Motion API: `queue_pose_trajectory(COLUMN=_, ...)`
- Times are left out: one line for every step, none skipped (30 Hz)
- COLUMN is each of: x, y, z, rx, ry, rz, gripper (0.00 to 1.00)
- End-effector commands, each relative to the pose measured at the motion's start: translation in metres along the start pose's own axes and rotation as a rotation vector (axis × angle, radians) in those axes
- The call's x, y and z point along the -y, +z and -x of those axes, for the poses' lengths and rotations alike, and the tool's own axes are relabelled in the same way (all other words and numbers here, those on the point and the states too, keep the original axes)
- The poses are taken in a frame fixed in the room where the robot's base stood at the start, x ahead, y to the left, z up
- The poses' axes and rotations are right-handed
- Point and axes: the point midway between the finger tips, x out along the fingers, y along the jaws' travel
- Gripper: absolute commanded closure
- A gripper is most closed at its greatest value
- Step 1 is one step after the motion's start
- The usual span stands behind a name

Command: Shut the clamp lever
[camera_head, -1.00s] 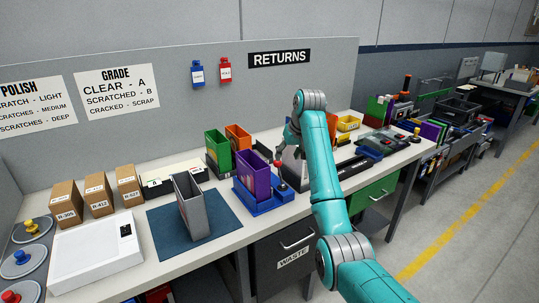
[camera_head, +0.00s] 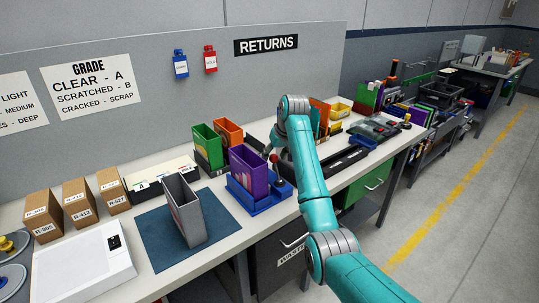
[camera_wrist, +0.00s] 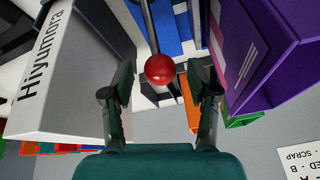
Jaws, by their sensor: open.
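The clamp lever is a thin grey rod (camera_wrist: 150,22) ending in a red ball knob (camera_wrist: 159,68). In the wrist view the knob lies between the fingertips of my gripper (camera_wrist: 161,76). The jaws are open, with a gap on both sides of the knob. The lever rises from a blue fixture (camera_head: 243,199) on the bench, beside the purple case (camera_head: 249,170) that stands in it. In the head view the knob (camera_head: 274,158) shows small and dark below my arm's end. The clamp's foot is partly hidden, so I cannot tell its exact angle.
A white box (camera_wrist: 68,75) marked "Hiyumora" stands close on the left in the wrist view; the purple case (camera_wrist: 262,45) is close on the right. Green (camera_head: 208,147) and orange (camera_head: 228,132) cases stand behind. A grey case (camera_head: 184,212) stands on a blue mat (camera_head: 152,235).

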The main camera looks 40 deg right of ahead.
Motion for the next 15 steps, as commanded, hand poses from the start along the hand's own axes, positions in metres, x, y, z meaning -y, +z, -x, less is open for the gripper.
queue_pose_trajectory(x=-0.0011, y=0.0014, z=-0.002, rx=0.0, ry=0.0, rz=-0.001, gripper=0.41)
queue_pose_trajectory(x=-0.0015, y=0.002, z=-0.0028, rx=-0.001, ry=0.0, rz=-0.001, gripper=0.41)
queue_pose_trajectory(x=-0.0019, y=0.0025, z=-0.0036, rx=-0.001, ry=0.0, rz=-0.001, gripper=0.41)
queue_pose_trajectory(x=-0.0021, y=0.0028, z=-0.004, rx=-0.001, ry=0.0, rz=-0.001, gripper=0.41)
queue_pose_trajectory(x=-0.0022, y=0.0029, z=-0.0043, rx=-0.001, ry=0.0, rz=-0.001, gripper=0.41)
queue_pose_trajectory(x=-0.0023, y=0.003, z=-0.0045, rx=-0.001, ry=0.0, rz=-0.001, gripper=0.41)
queue_pose_trajectory(x=-0.0023, y=0.003, z=-0.0045, rx=-0.001, ry=0.0, rz=-0.001, gripper=0.41)
queue_pose_trajectory(x=-0.0022, y=0.003, z=-0.0045, rx=-0.001, ry=0.0, rz=0.0, gripper=0.41)
queue_pose_trajectory(x=-0.0022, y=0.003, z=-0.0045, rx=-0.001, ry=0.0, rz=0.0, gripper=0.41)
queue_pose_trajectory(x=-0.0022, y=0.003, z=-0.0045, rx=-0.001, ry=0.0, rz=0.0, gripper=0.41)
queue_pose_trajectory(x=-0.0022, y=0.003, z=-0.0045, rx=-0.001, ry=0.0, rz=0.0, gripper=0.41)
queue_pose_trajectory(x=-0.0022, y=0.003, z=-0.0045, rx=-0.001, ry=0.0, rz=0.0, gripper=0.46)
queue_pose_trajectory(x=-0.0022, y=0.003, z=-0.0044, rx=-0.001, ry=0.0, rz=0.0, gripper=0.53)
queue_pose_trajectory(x=-0.0022, y=0.003, z=-0.0044, rx=-0.001, ry=0.0, rz=0.0, gripper=0.61)
queue_pose_trajectory(x=-0.0022, y=0.003, z=-0.0044, rx=-0.001, ry=0.0, rz=0.0, gripper=0.71)
